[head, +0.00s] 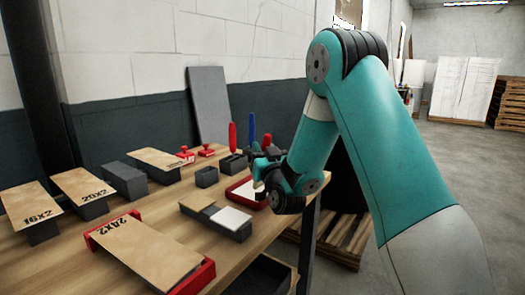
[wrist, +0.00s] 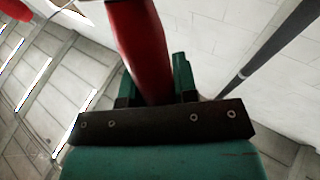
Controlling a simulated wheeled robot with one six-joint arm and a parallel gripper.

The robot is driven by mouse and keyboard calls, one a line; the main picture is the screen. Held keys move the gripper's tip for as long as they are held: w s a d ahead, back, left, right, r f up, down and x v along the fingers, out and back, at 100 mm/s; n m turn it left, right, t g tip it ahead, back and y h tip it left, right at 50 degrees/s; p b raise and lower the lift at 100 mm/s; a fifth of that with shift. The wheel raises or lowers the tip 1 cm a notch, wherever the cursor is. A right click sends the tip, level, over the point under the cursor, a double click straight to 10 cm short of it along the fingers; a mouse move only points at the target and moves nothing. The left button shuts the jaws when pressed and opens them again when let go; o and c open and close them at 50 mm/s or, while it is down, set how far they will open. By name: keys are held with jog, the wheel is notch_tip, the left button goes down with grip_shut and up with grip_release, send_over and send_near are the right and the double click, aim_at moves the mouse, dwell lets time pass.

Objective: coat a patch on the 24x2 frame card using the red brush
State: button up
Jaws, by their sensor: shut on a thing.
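The 24x2 frame card (head: 145,248) is a tan board lying between red end pieces at the near left of the table. My gripper (head: 262,178) is over the red-rimmed tray (head: 233,190) with a white inside, at the table's right edge, apart from the card. In the wrist view my gripper (wrist: 158,90) is shut on a red handle (wrist: 140,45), which looks like the red brush. Its tip is hidden. Another red handle (head: 232,136) and a blue handle (head: 252,127) stand upright behind my gripper.
The 16x2 card (head: 28,202), the 20x2 card (head: 80,183) and another tan-topped block (head: 155,158) line the left and back. A grey block (head: 123,180), red stamps (head: 185,153), a dark cup (head: 206,177) and a tan-and-white-topped block (head: 230,218) also stand on the table.

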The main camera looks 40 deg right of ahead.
jog(key=shift+f, duration=0.1)
notch_tip(320, 180, up, 3)
jog(key=shift+s+d+r+p, duration=0.1)
jog(key=shift+s+p, duration=0.05)
jog(key=shift+p, duration=1.05)
jog(key=shift+r+p, duration=1.65)
jog(key=shift+r, duration=0.35)
